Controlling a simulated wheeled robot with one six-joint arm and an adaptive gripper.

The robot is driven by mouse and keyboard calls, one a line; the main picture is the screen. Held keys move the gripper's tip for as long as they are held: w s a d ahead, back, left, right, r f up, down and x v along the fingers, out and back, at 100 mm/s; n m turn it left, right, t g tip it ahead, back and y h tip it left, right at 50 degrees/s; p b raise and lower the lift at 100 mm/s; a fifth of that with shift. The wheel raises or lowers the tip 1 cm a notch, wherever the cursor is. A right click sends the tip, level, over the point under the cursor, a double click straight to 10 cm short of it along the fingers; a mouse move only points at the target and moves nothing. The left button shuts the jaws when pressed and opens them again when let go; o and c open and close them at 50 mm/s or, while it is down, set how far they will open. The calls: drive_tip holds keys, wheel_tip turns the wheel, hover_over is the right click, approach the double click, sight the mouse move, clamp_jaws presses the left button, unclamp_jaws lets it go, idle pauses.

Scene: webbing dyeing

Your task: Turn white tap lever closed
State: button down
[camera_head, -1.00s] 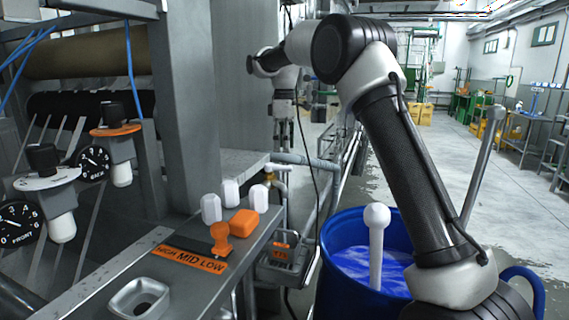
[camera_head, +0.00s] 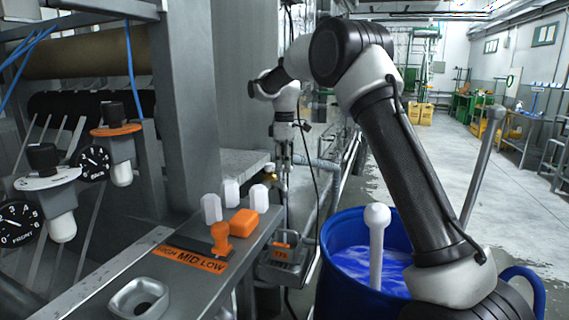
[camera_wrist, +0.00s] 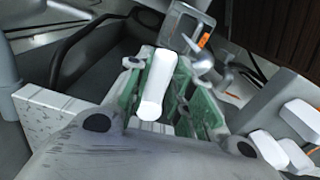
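The white tap lever (camera_wrist: 158,85) shows in the wrist view as a long white bar between the two green-padded fingers of my gripper (camera_wrist: 166,92). The fingers stand apart on either side of it. A dark gap shows between the lever and the right finger; whether the left finger touches it I cannot tell. In the head view my gripper (camera_head: 284,152) points down beside the brass-coloured tap fitting (camera_head: 270,170), behind the control panel. The lever cannot be made out there.
The control panel (camera_head: 190,262) carries white knobs (camera_head: 258,198), an orange button (camera_head: 243,222) and an orange selector (camera_head: 221,238). A blue barrel (camera_head: 340,225) with blue liquid and a white-knobbed rod stands right. A grey pillar (camera_head: 185,110) is left of my gripper. A cable hangs close by.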

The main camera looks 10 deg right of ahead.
drive_tip(key=shift+w, duration=0.1)
idle(0.3)
drive_tip(key=w+a+n, duration=0.1)
drive_tip(key=w+n, duration=0.5)
drive_tip(key=n, duration=1)
drive_tip(key=shift+w+a+n, duration=0.2)
drive_tip(key=shift+a+n, duration=0.15)
drive_tip(key=shift+n, duration=0.05)
idle(0.4)
drive_tip(key=c, duration=1.2)
unclamp_jaws()
drive_tip(key=shift+c, duration=0.2)
wheel_tip(320, 180, up, 12)
